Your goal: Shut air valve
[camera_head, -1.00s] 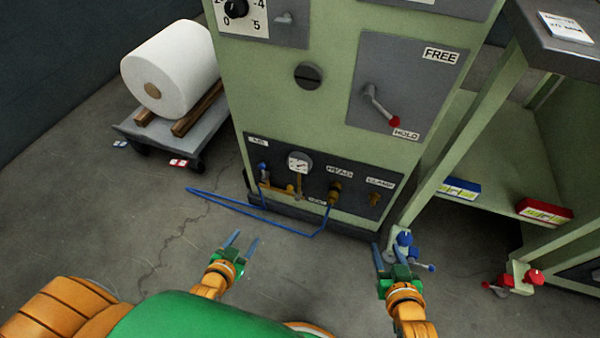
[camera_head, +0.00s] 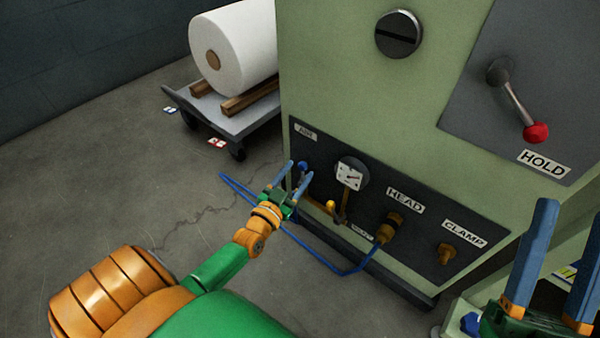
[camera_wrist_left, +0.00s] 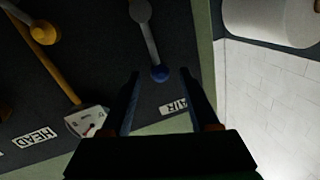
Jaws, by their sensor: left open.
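The air valve lever has a blue knob (camera_head: 302,166), beside the AIR label (camera_head: 306,133) on the dark lower panel (camera_head: 372,175). In the left wrist view, turned over, its grey arm (camera_wrist_left: 147,38) runs to the blue knob (camera_wrist_left: 159,73). My left gripper (camera_head: 299,168) is open in front of the knob. In the left wrist view the knob lies between the fingertips of the left gripper (camera_wrist_left: 160,73), apart from both. I cannot tell the remaining depth gap. My right gripper (camera_head: 572,213) is open and empty at the lower right.
A gauge (camera_head: 350,174), HEAD fitting (camera_head: 389,227) and CLAMP fitting (camera_head: 446,254) are on the panel. A blue hose (camera_head: 322,262) loops low in front. A red-knobbed lever (camera_head: 536,132) is above. A cart (camera_head: 236,122) carries a white roll (camera_head: 238,45). Floor at left is clear.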

